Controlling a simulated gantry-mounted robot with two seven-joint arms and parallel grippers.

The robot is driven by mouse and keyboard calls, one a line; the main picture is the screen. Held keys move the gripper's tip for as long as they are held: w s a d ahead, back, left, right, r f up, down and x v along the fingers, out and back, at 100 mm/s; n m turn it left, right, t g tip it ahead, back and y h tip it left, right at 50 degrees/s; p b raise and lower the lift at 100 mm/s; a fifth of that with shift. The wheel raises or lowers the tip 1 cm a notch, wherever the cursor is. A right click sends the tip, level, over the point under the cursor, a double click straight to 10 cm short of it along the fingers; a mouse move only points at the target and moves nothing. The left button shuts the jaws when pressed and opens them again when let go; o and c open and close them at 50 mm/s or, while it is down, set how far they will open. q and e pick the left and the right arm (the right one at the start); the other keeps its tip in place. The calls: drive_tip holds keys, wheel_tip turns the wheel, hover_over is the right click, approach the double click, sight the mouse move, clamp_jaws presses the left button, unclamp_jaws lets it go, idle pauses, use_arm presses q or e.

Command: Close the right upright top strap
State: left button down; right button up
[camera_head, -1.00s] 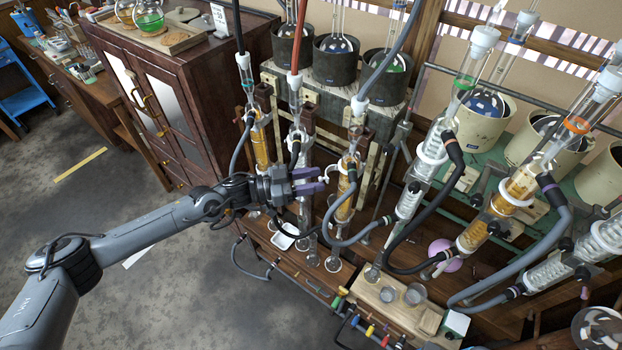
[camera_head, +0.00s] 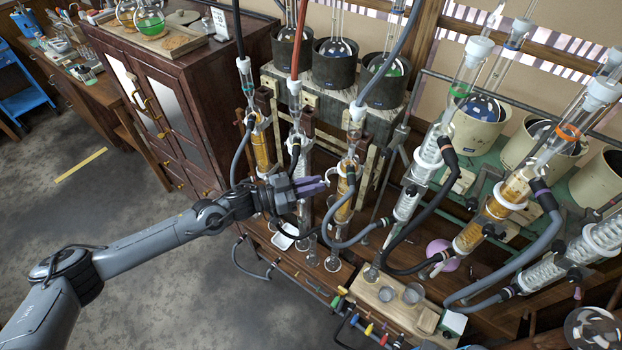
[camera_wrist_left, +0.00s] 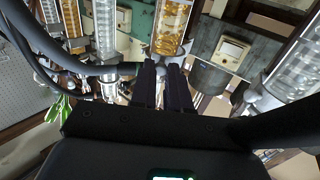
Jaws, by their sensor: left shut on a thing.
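My left gripper (camera_head: 322,186) is shut at the upright glass condensers in the head view, its purple fingers pointing right. They lie between the clear middle condenser (camera_head: 299,158) and the right amber condenser (camera_head: 345,187). What they grip is hidden; it appears to be the small pale strap end. A pale collar (camera_head: 348,163) wraps the amber condenser just right of and above the fingertips. In the left wrist view, the dark fingers (camera_wrist_left: 165,68) are close together just below an amber condenser (camera_wrist_left: 170,28). I cannot make out the strap's latch. My right gripper is not in view.
A grey hose (camera_head: 345,243) loops close below and right of my gripper. Another amber condenser (camera_head: 261,148) stands to the left. The floor (camera_head: 130,215) on the left is open.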

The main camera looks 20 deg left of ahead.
use_arm(q)
drive_tip(key=d+n+t+y+p, duration=0.1)
drive_tip(key=d+n+y, duration=0.3)
drive_tip(key=y, duration=0.5)
drive_tip(key=d+n+t+y+p, duration=0.1)
drive_tip(key=d+n+t+y, duration=0.3)
drive_tip(key=n+y, duration=0.5)
drive_tip(key=shift+d+t+y, duration=0.3)
drive_tip(key=shift+d, duration=0.4)
drive_tip(key=shift+w, duration=0.15)
drive_tip(key=c, duration=1.1)
unclamp_jaws()
